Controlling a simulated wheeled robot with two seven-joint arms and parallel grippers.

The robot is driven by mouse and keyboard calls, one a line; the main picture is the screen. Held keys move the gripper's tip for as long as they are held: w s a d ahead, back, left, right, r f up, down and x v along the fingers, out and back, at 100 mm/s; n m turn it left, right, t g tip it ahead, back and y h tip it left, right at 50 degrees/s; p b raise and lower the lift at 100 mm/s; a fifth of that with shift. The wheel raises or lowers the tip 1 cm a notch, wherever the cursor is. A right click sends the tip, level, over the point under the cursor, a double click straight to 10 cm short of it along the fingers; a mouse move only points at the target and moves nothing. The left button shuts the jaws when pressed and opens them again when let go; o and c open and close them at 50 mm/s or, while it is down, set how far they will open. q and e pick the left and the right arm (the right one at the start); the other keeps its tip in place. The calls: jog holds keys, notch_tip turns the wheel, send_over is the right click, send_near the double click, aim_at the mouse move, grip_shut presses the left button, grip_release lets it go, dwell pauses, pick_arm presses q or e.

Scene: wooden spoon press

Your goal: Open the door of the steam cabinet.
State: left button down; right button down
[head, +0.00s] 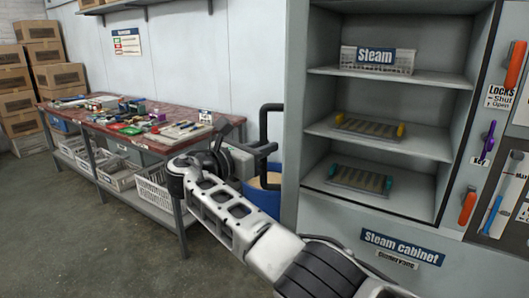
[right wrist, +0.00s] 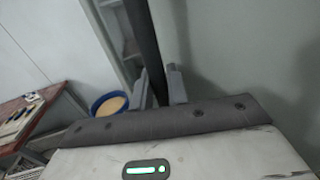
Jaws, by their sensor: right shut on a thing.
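The steam cabinet (head: 388,205) stands at the right of the head view, its shelved inside in plain sight. Its door (head: 294,110) stands swung open at the left side of the opening, seen nearly edge-on. A black bar handle (head: 264,125) sticks out to the left of the door. My right gripper (head: 222,142) is at the handle. In the right wrist view, the dark handle bar (right wrist: 144,40) runs down between the fingers of my right gripper (right wrist: 161,88), which is shut on it. The pale door surface fills the right of that view. My left gripper is out of view.
A red-topped workbench (head: 75,118) with tools and crates stands at the left. A blue bin (head: 262,200) stands behind my right arm, close to the door. Cabinet shelves hold a Steam basket (head: 378,62) and two racks (head: 360,180). Grey floor (head: 60,230) is clear at lower left.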

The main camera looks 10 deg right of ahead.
jog(key=shift+w+a, duration=0.15)
jog(key=shift+a, duration=0.1)
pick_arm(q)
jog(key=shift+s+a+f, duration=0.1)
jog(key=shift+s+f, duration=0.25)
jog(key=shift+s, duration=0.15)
pick_arm(e)
jog(key=c, duration=1.4)
grip_release()
jog(key=shift+f, duration=0.1)
jog(key=shift+c, duration=0.2)
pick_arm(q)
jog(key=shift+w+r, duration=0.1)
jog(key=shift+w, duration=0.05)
